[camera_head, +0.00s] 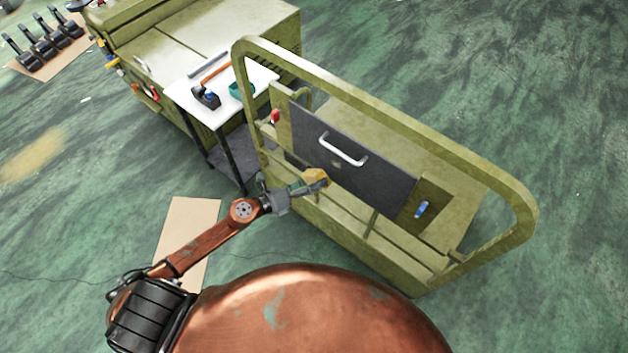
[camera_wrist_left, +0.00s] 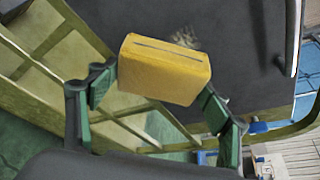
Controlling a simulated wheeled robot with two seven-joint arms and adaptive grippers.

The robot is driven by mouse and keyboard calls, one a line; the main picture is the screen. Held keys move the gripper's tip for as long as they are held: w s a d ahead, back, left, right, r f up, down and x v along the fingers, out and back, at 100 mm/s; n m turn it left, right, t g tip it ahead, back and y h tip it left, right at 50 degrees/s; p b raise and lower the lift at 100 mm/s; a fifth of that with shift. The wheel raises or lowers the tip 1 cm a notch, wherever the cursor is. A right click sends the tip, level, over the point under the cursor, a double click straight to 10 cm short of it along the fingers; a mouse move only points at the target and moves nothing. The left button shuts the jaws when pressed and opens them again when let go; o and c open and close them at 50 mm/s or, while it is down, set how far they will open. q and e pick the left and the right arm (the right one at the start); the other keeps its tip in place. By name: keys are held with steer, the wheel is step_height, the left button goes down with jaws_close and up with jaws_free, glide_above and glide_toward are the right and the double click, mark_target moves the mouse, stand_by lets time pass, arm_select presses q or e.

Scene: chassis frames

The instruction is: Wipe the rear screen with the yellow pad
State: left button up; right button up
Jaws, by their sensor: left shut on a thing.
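The rear screen (camera_head: 350,160) is a dark grey panel with a white bar handle (camera_head: 343,149), set in the olive chassis frame. It fills much of the upper left wrist view (camera_wrist_left: 225,25). A pale smudge (camera_wrist_left: 185,37) shows on it just beyond the pad. The yellow pad (camera_head: 316,177) is a block with a dark line along one face, seen close in the left wrist view (camera_wrist_left: 165,72). My left gripper (camera_head: 303,184) is shut on the pad, its green-lined fingers at the pad's two ends, in front of the screen's lower part. I cannot tell whether the pad touches the screen.
The olive tubular rail (camera_head: 400,122) loops around the screen. A red knob (camera_head: 275,116) and a blue-handled item (camera_head: 421,209) flank it. A white-topped table (camera_head: 215,115) with a hammer (camera_head: 215,75) stands left. A cardboard sheet (camera_head: 190,222) lies on the green floor.

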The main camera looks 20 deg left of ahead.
arm_select(q)
steer(key=s, duration=0.1)
steer(key=s+a, duration=0.1)
steer(key=shift+s, duration=0.4)
stand_by(0.4)
